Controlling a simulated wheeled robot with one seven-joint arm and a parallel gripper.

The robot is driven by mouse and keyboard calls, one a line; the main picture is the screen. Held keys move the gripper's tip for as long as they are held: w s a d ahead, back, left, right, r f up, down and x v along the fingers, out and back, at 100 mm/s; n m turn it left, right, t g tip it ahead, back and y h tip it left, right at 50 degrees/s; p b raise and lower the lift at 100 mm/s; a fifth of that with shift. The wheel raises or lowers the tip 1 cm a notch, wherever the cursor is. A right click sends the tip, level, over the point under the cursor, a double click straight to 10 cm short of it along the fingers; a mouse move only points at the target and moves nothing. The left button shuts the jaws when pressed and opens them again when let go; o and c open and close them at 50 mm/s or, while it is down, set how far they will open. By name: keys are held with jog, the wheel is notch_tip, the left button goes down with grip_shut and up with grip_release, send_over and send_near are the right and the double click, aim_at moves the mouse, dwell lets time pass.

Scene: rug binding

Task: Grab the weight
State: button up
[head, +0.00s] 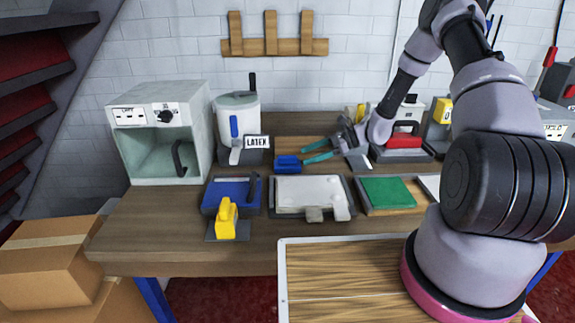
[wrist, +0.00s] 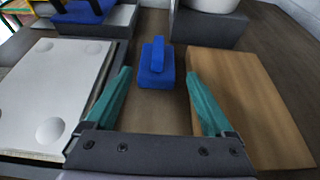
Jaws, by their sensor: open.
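The weight appears to be the blue block with a raised upright grip (wrist: 152,68), standing on the brown bench; in the head view the blue block (head: 287,163) sits behind the white tray. My gripper (wrist: 158,82) is open, its teal fingers spread to the left and right, with the block ahead between the fingertip lines. In the head view my gripper (head: 304,154) reaches in from the right, just beside the block and pointing at it. Nothing is held. Whether the fingertips are level with the grip is hard to tell.
A wooden board (wrist: 245,100) lies close to the right finger, and a tray with a pale slab (wrist: 48,95) lies at left. The latex pot (head: 237,115) stands behind the block. A yellow-handled tool (head: 226,216) and a green pad (head: 388,191) lie nearer the front.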

aim_at(283, 163)
jog(key=x, duration=0.8)
jog(key=shift+s+a+r, duration=0.15)
jog(key=shift+s+r, duration=0.05)
grip_shut()
